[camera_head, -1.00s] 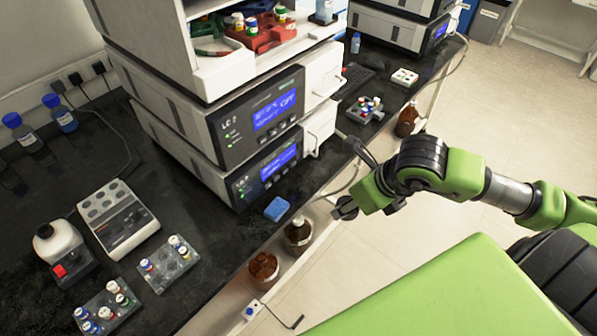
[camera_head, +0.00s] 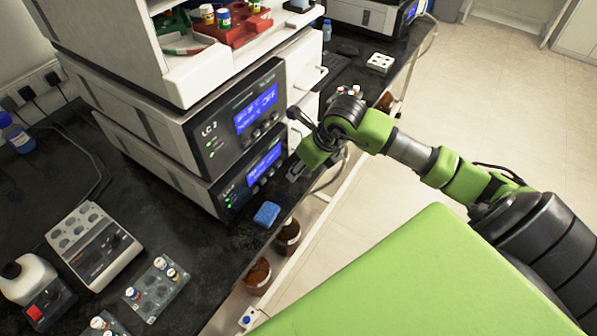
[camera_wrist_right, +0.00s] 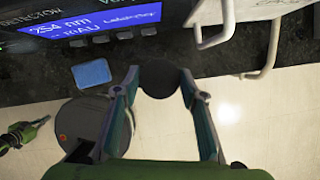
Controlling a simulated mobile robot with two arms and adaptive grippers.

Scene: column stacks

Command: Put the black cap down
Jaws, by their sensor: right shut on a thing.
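My right gripper (camera_head: 297,172) reaches in from the right and hangs at the bench's front edge, before the lower instrument. In the right wrist view its two fingers (camera_wrist_right: 160,78) are shut on the round black cap (camera_wrist_right: 158,77), with the bench edge and pale floor behind it. The cap cannot be made out in the head view. A green and dark part (camera_wrist_right: 22,132) at the left of the wrist view may be my left gripper; its jaws are unclear. The head view does not show the left gripper.
A blue sponge (camera_head: 266,214) lies on the black bench (camera_head: 218,262) near its edge. Stacked instruments (camera_head: 240,130) rise behind it. Brown bottles (camera_head: 288,237) stand below the edge. Vial racks (camera_head: 158,290) and a white device (camera_head: 95,246) are at lower left. Bare bench lies left of the sponge.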

